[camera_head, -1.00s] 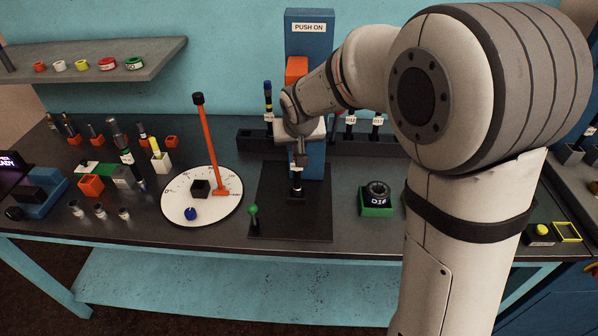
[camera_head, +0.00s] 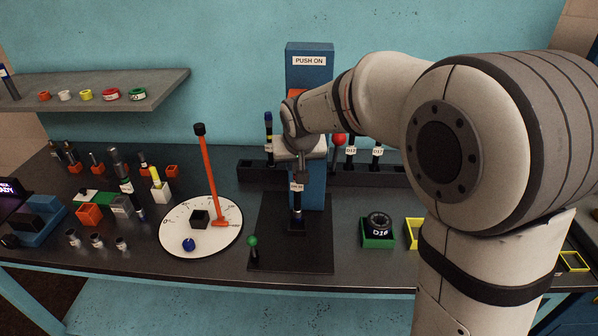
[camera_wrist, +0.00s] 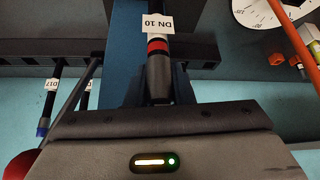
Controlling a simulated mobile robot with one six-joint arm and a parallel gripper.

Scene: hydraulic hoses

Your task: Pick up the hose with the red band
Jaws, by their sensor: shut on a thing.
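The hose with the red band shows in the wrist view (camera_wrist: 157,46), with a white tag reading DN 10 beside the band. In the head view the same hose (camera_head: 297,203) hangs upright below my gripper (camera_head: 299,160), in front of the blue PUSH ON column (camera_head: 309,80). My gripper is shut on the upper part of the hose; its fingers are small and partly hidden in the head view. The hose's lower end is above or in the dark fitting on the black base plate (camera_head: 315,258); I cannot tell whether they touch.
A rack (camera_head: 262,175) with tagged hoses stands behind the column. A red-knobbed lever (camera_head: 339,140) is right of my gripper. A green-knobbed lever (camera_head: 253,241) stands at the plate's front left. A white dial (camera_head: 180,238) with an orange lever (camera_head: 207,170) lies left.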

